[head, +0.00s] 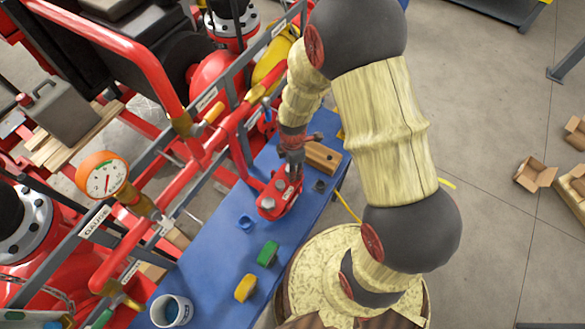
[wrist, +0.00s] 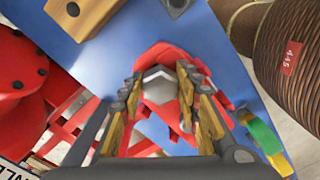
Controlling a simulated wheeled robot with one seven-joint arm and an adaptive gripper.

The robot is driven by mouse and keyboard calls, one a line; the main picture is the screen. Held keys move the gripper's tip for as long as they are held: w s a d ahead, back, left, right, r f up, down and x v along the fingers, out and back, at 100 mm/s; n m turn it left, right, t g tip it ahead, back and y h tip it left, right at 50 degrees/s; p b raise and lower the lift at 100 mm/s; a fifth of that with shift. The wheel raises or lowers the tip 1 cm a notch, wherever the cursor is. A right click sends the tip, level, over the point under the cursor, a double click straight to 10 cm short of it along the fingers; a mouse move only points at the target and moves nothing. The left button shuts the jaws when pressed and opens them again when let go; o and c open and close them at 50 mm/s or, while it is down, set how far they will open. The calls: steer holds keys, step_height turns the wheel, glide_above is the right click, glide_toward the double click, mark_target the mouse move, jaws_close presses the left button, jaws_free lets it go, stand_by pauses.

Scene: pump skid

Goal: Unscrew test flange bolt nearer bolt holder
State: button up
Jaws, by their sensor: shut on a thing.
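The red test flange (head: 282,192) lies on the blue bench (head: 212,262) in the head view. One bolt (head: 267,204) shows on its near end, away from the wooden bolt holder (head: 322,157). My gripper (head: 291,160) points down over the flange's other end, nearer the holder. In the wrist view my gripper (wrist: 160,80) has its two fingers on either side of a grey hex bolt head (wrist: 158,88) and is shut on it. The red flange (wrist: 165,56) shows beneath. The bolt's shank is hidden.
A small dark part (head: 320,185) sits beside the holder. A blue ring-like part (head: 245,222), a green block (head: 268,253), a yellow block (head: 245,288) and a white bucket (head: 171,310) stand along the bench. Red pipes and a gauge (head: 103,178) rise on the left.

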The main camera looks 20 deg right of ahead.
steer(key=n, duration=0.5)
steer(key=shift+f, duration=0.1)
steer(key=n, duration=0.3)
steer(key=shift+s, duration=0.15)
steer(key=o, duration=1.3)
steer(key=shift+c, duration=0.2)
steer(key=shift+w+r, duration=0.2)
steer(key=shift+r, duration=0.35)
step_height(320, 180, up, 11)
steer(key=shift+s, duration=0.15)
